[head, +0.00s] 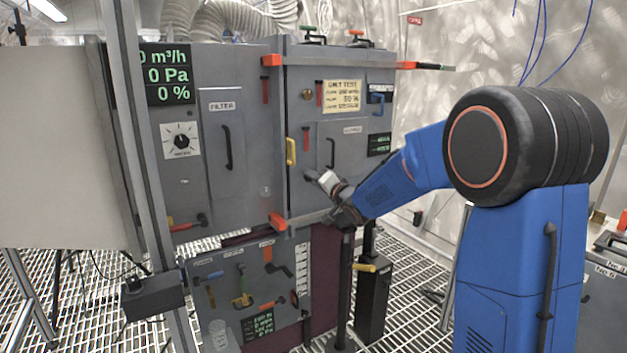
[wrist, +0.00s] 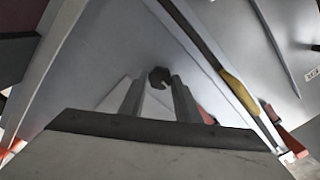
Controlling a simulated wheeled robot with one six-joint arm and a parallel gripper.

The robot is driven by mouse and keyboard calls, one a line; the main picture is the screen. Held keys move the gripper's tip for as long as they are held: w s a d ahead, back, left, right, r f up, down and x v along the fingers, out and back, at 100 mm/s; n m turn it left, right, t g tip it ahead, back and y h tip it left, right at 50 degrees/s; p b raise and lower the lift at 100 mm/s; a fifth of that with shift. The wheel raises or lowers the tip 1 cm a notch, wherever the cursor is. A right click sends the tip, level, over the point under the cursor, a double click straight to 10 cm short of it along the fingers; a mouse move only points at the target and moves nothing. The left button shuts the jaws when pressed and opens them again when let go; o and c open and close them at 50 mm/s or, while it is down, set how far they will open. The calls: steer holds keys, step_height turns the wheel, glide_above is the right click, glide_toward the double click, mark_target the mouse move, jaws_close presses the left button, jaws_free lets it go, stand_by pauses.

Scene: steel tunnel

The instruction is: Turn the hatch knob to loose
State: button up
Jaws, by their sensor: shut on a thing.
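The hatch knob (wrist: 158,76) is a small dark, faceted knob on the grey hatch door (wrist: 110,60) in the wrist view. My gripper (wrist: 158,84) has one finger on each side of it, and the fingers are shut on it. In the head view, my gripper (head: 314,177) reaches the lower left part of the grey hatch door (head: 350,190), just right of its yellow handle (head: 291,152). There the knob is hard to make out behind the fingertips. I cannot read the knob's turn angle or any mark for loose.
The yellow handle (wrist: 238,92) runs along the door edge close by. An orange latch (head: 277,222) sits at the lower door corner and another (head: 271,60) at the upper corner. A black door handle (head: 331,153) is right of my gripper. A lower valve panel (head: 215,305) stands below.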

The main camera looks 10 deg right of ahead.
steer(key=shift+s+a+f+n, duration=0.1)
steer(key=shift+f+n, duration=0.05)
steer(key=shift+n, duration=8.75)
steer(key=shift+a+f+n, duration=0.1)
steer(key=shift+n, duration=8.8)
steer(key=o, duration=1)
steer(key=shift+o, duration=0.2)
